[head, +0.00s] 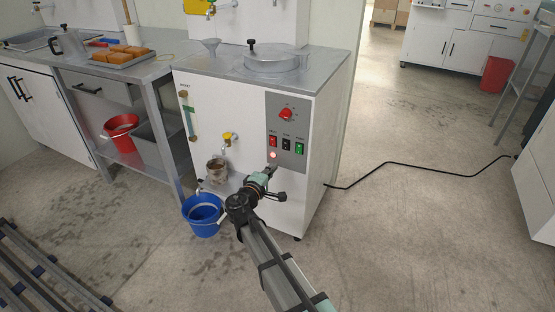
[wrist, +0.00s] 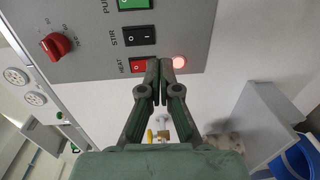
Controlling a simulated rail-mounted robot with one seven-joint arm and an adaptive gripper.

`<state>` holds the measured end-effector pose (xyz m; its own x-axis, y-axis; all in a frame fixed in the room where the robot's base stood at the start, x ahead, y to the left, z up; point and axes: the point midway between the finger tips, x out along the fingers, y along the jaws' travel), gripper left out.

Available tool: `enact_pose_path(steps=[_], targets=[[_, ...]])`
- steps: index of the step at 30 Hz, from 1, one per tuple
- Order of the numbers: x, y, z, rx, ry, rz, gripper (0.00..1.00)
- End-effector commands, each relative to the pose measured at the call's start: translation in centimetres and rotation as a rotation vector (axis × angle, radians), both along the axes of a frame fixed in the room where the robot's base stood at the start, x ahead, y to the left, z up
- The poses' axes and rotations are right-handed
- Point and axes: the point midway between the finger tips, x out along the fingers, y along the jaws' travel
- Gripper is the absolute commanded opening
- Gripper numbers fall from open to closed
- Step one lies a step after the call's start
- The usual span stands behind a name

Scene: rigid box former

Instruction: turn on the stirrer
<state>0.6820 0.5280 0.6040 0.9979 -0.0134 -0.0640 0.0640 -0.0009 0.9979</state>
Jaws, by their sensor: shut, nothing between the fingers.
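The STIR switch (wrist: 139,36) is a black rocker on the grey control panel (wrist: 185,25), between the red HEAT switch (wrist: 138,66) and the green PUMP switch (wrist: 133,4). The black switch also shows in the head view (head: 286,144). My gripper (wrist: 159,66) is shut and empty. In the wrist view its fingertips overlap the edge of the HEAT switch, between it and a lit red lamp (wrist: 179,62); I cannot tell whether they touch the panel.
A red knob (head: 286,114) is above the switches. A blue bucket (head: 203,215) stands on the floor. Open floor lies right of the cabinet, crossed by a black cable (head: 400,168).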

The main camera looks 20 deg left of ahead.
Motion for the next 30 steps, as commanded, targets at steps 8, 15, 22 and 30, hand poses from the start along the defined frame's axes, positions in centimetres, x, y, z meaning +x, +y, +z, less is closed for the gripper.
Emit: enact_pose_path(steps=[8,15,22,30], targets=[[-4.2,0.0,-0.4,0.0,0.0,0.002,0.0],[-5.0,0.1,-0.6,0.0,0.0,-0.001,0.0],[-5.0,0.1,-0.6,0.0,0.0,0.0,0.0],[-5.0,-0.8,-0.9,-0.005,0.013,-0.041,0.0]])
